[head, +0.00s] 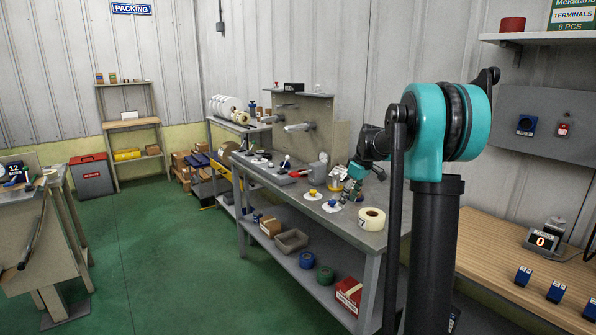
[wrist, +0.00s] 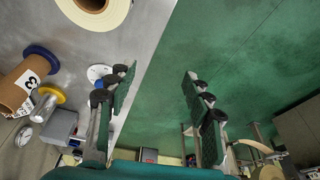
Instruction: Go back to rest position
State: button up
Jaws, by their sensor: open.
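My gripper (wrist: 155,100) is open and empty in the wrist view, its two green-padded fingers wide apart. The grey bench top lies to the left there and the green floor to the right. In the head view my gripper (head: 350,188) is small and partly lost against the clutter above the metal bench (head: 372,243). A cream tape roll (head: 371,218) lies near the bench's right end; it also shows at the top of the wrist view (wrist: 95,14).
A wooden table (head: 500,275) stands at the right. The green floor (head: 165,245) left of the bench is clear.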

jog(key=s+f+m, duration=0.3)
jog(key=s+f, duration=0.2)
jog(key=s, duration=0.7)
jog(key=s+f+m+t+h, duration=0.1)
jog(key=s+f+m, duration=0.2)
jog(key=s, duration=0.9)
jog(key=s+f+m+t+h, duration=0.1)
jog(key=s+f+m, duration=0.2)
jog(key=s+f, duration=0.5)
jog(key=s, duration=0.5)
jog(key=shift+d+f, duration=0.15)
jog(key=shift+d, duration=0.05)
